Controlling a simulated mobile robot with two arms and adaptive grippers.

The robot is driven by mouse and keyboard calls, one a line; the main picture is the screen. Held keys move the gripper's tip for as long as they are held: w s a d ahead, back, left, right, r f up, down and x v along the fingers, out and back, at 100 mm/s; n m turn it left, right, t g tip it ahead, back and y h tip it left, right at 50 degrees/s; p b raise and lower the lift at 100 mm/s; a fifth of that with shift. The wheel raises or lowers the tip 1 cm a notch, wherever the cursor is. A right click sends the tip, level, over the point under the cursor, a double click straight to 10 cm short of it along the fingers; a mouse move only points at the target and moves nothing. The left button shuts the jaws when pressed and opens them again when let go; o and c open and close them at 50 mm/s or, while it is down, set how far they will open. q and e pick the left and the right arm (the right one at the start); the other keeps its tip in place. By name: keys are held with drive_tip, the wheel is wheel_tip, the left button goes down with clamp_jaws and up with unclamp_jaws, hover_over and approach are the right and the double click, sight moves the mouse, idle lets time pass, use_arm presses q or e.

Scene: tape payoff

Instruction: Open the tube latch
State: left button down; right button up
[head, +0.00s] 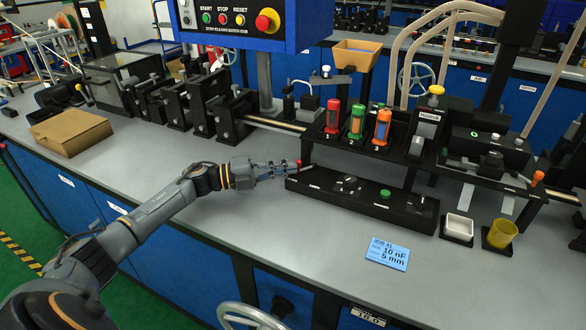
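Three capped tubes stand upright in a black rack on the bench: a red tube (333,116), a green-capped tube (356,122) and an orange tube (382,127). Numbers 1, 2 and 3 mark the rack below them. I cannot tell for sure which part is the tube latch. My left gripper (294,167) is low in front of the rack's left end, left of the tubes and below them. A small red spot shows at its fingertips; I cannot tell whether it is held. The finger gap is too small to read. My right gripper is out of view.
A black panel with a green button (385,194) lies in front of the rack. A yellow-knobbed black unit (427,121) stands right of the tubes. A white tray (458,226), yellow cup (501,234) and blue card (387,253) are at front right. A cardboard box (70,132) is at left.

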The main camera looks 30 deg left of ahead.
use_arm(q)
drive_tip(key=v, duration=1)
drive_tip(key=shift+s+a+f, duration=0.15)
drive_tip(key=shift+s+a, duration=0.1)
